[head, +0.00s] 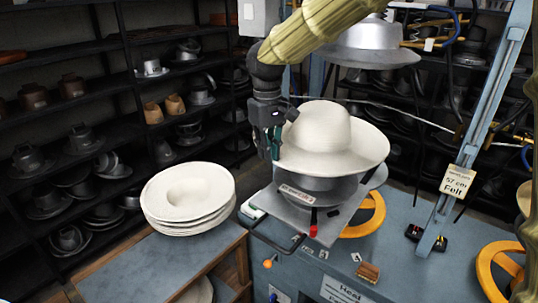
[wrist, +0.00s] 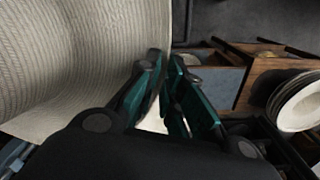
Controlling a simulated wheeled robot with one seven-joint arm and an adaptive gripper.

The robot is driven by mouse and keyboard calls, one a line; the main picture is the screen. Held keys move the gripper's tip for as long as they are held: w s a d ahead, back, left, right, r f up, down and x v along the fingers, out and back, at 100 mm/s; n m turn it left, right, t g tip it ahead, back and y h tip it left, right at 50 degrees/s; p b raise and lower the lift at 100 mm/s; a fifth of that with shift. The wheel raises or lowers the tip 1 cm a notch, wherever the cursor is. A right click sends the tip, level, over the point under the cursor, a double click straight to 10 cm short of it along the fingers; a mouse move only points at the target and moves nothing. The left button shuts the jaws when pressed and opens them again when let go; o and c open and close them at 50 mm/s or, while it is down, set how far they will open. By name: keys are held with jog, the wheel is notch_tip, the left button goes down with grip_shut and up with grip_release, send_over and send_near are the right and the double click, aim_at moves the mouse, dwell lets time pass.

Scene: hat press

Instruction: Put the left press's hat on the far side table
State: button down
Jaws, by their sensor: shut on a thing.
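The cream felt hat (head: 322,130) is upright at the left press, over its round metal lower form (head: 318,188). I cannot tell whether it rests on the form or is slightly above it. My gripper (head: 273,145) is at the left edge of its brim. In the wrist view the hat (wrist: 80,60) fills the left, and the green-padded fingers of my gripper (wrist: 165,95) are shut on the brim. A side table (head: 150,270) with a blue-grey top stands left of the press; I cannot tell whether it is the far one.
A stack of several cream hats (head: 190,200) sits on the side table's back part; its front top is bare. The press's metal upper part (head: 365,45) hangs above and behind the hat. A blue-grey upright (head: 475,130) stands to the right. Dark shelves (head: 60,105) hold hat forms.

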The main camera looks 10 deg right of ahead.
jog(key=shift+r, duration=0.45)
jog(key=s+a+r, duration=0.2)
jog(key=s+a, duration=1.4)
jog(key=a, duration=0.4)
jog(key=shift+a, duration=0.2)
dwell(0.5)
dwell(0.4)
